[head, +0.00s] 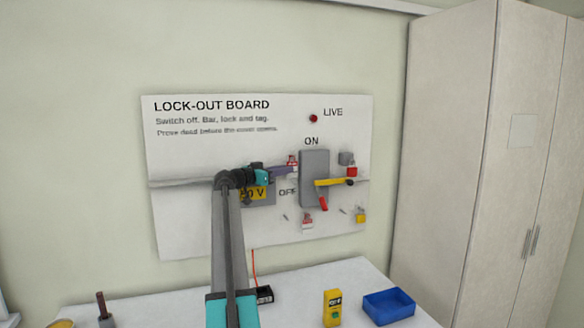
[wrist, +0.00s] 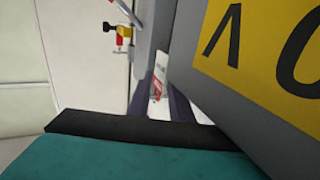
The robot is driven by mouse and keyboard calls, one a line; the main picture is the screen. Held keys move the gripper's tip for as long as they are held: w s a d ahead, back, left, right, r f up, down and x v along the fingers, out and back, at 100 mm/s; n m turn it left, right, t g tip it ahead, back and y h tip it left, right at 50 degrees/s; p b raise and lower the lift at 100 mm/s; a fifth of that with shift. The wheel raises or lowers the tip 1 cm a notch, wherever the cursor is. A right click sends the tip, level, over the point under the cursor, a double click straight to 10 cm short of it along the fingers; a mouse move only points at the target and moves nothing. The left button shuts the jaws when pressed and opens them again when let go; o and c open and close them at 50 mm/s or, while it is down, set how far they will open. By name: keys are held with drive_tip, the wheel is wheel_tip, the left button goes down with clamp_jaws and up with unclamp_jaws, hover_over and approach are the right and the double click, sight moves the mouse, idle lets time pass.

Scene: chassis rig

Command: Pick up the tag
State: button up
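A small white tag with red print (head: 292,160) shows on the lock-out board right by my fingertips in the head view. A similar red and white tag (head: 307,221) hangs lower, below the grey switch box. My gripper (head: 293,171) reaches right across the board, its fingers just left of the switch box. In the wrist view my two dark fingers (wrist: 162,98) stand apart, with a red and white tag (wrist: 157,88) showing between or beyond them. I cannot tell whether they touch it, nor which tag this is.
The switch box (head: 314,178) carries a yellow bar (head: 332,182) and a red handle (head: 323,203). The yellow "0 V" plate (wrist: 262,62) is very close in the wrist view. On the table stand a yellow tester (head: 332,308) and a blue tray (head: 389,306). A cabinet (head: 455,150) stands at right.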

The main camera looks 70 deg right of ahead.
drive_tip(key=x, duration=0.2)
drive_tip(key=shift+s+d+p, duration=0.15)
drive_tip(key=shift+d+p, duration=0.05)
drive_tip(key=shift+p, duration=0.1)
idle(0.3)
clamp_jaws()
